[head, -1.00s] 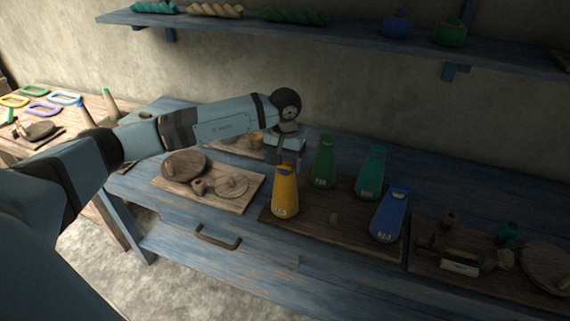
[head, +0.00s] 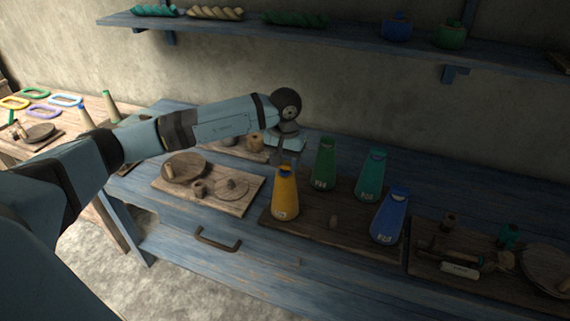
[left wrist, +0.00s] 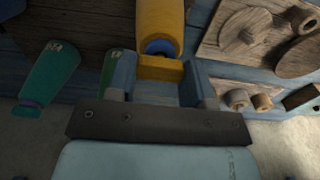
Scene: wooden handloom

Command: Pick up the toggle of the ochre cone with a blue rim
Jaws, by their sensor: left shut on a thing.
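The ochre cone (head: 285,203) with a blue rim (head: 285,169) stands upright on a dark board, at its left end. It also shows in the left wrist view (left wrist: 160,18), with the blue rim (left wrist: 160,46) at its narrow end. My left gripper (head: 286,155) is directly above the cone, pointing down. In the left wrist view its fingers (left wrist: 161,82) are shut on the ochre toggle (left wrist: 160,68), a small block close to the rim. I cannot tell whether the toggle touches the rim. In the head view the toggle is too small to make out. My right gripper is out of view.
A green cone (head: 324,168), a teal cone (head: 371,177) and a blue cone (head: 389,218) stand close by on the same board (head: 330,240). A board with wooden discs (head: 240,207) lies left. A shelf (head: 350,38) hangs above the bench.

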